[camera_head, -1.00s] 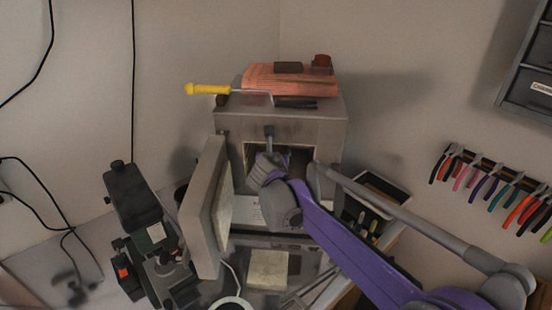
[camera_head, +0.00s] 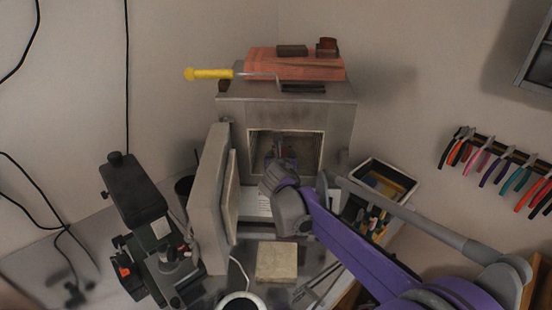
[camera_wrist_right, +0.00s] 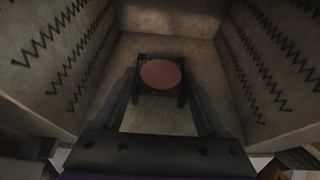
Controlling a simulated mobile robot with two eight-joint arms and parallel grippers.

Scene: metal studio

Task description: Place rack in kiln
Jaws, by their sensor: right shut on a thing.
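The kiln (camera_head: 285,112) is a grey box with its front opening uncovered. Its thick door (camera_head: 208,200) stands swung out to the left. My right gripper (camera_head: 279,150) reaches through the opening. In the right wrist view, my right gripper (camera_wrist_right: 160,90) is shut on a small dark rack (camera_wrist_right: 147,88), one finger on each side. A flat reddish disc (camera_wrist_right: 160,73) lies on top of the rack. The rack is inside the chamber, low near its floor; I cannot tell whether it touches. My left gripper is not in view.
Coiled heating wires (camera_wrist_right: 78,50) line both chamber walls close beside the fingers. A pale block (camera_head: 277,262) lies on the bench before the kiln. A dark microscope-like device (camera_head: 150,225) stands left of the door. A tool tray (camera_head: 400,178) stands at right.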

